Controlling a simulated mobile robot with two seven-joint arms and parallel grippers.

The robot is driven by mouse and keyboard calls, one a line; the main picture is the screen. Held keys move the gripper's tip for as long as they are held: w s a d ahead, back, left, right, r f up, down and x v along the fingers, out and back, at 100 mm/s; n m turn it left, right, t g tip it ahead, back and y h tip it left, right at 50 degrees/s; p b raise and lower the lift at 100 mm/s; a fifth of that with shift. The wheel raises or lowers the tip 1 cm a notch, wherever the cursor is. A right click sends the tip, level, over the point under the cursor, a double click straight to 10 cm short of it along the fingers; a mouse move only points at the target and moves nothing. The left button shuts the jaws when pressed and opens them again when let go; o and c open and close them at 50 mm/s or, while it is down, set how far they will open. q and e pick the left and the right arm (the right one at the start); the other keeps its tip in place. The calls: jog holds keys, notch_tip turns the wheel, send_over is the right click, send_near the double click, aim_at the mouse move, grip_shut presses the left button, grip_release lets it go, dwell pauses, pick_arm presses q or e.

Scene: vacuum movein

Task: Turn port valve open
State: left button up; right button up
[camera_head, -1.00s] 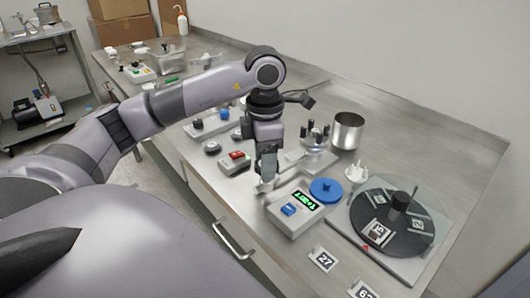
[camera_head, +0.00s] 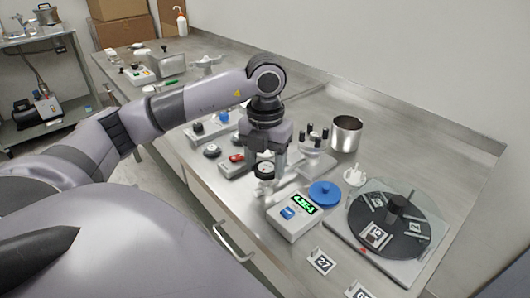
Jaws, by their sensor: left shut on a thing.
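My left gripper (camera_head: 268,168) points down over the bench, left of the display box. It is shut on what looks like the port valve, a small part mostly hidden by the fingers. A round white-faced dial (camera_head: 264,170) shows at the fingers, and a white piece (camera_head: 266,187) shows just below them. The grey-white box (camera_head: 292,217) with a lit green display and a blue button stands close in front, to the right. My right gripper is not in view.
A blue knobbed disc (camera_head: 325,194), a metal beaker (camera_head: 346,134) and a small white fitting (camera_head: 354,176) stand to the right. A dark round plate (camera_head: 410,243) lies at far right. A red-buttoned box (camera_head: 237,163) is close on the left. The back right of the bench is clear.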

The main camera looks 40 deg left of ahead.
aim_at(267, 168)
pick_arm(q)
jog(key=n+p, duration=0.1)
jog(key=n, duration=0.5)
jog(key=shift+r+n, duration=0.1)
jog(key=shift+n, duration=0.2)
jog(key=n+p, duration=0.1)
jog(key=n, duration=0.4)
jog(key=shift+w+d+n, duration=0.1)
jog(key=shift+w+n, duration=0.05)
jog(key=shift+n, duration=0.15)
jog(key=o, duration=1.1)
jog(key=shift+c, duration=0.2)
jog(key=shift+r, duration=3.55)
